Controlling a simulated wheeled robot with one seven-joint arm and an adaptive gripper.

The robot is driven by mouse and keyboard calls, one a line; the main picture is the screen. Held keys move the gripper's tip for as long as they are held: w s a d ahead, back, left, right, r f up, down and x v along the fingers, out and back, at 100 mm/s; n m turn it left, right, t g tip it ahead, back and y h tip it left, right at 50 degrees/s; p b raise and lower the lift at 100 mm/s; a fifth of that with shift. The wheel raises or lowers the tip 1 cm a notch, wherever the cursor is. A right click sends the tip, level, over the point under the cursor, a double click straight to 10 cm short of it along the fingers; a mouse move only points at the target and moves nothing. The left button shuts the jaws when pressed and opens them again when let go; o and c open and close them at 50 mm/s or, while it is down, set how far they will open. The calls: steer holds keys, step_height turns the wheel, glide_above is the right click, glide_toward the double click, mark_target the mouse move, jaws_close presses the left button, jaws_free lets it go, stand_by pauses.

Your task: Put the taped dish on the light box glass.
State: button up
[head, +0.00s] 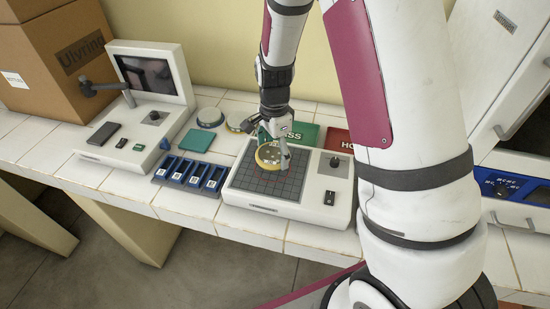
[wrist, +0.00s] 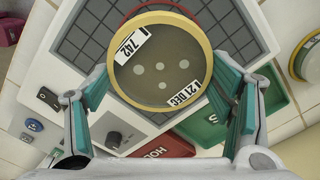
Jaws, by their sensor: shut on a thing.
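The taped dish (head: 268,158) is round with a yellow band around its rim. In the wrist view the dish (wrist: 160,68) shows several pale spots and two white labels, "742" and "21 DEC". My gripper (head: 284,152) is shut on the dish, with a teal-lined finger on each side in the wrist view (wrist: 162,78). The light box glass (head: 262,185) is a dark gridded square on a white box, and it also shows in the wrist view (wrist: 90,28). The dish is over the glass's back part; I cannot tell whether it touches.
Behind the light box lie a green PASS tray (head: 304,134) and a red HOLD tray (head: 338,141). A blue slotted rack (head: 186,176) stands to its left, near a screen device (head: 148,78). Round dishes (head: 210,117) sit behind. A cardboard box (head: 55,55) stands far left.

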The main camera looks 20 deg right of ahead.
mark_target(275, 153)
steer(key=shift+f, duration=1.65)
steer(key=shift+f, duration=0.15)
steer(key=o, duration=1.2)
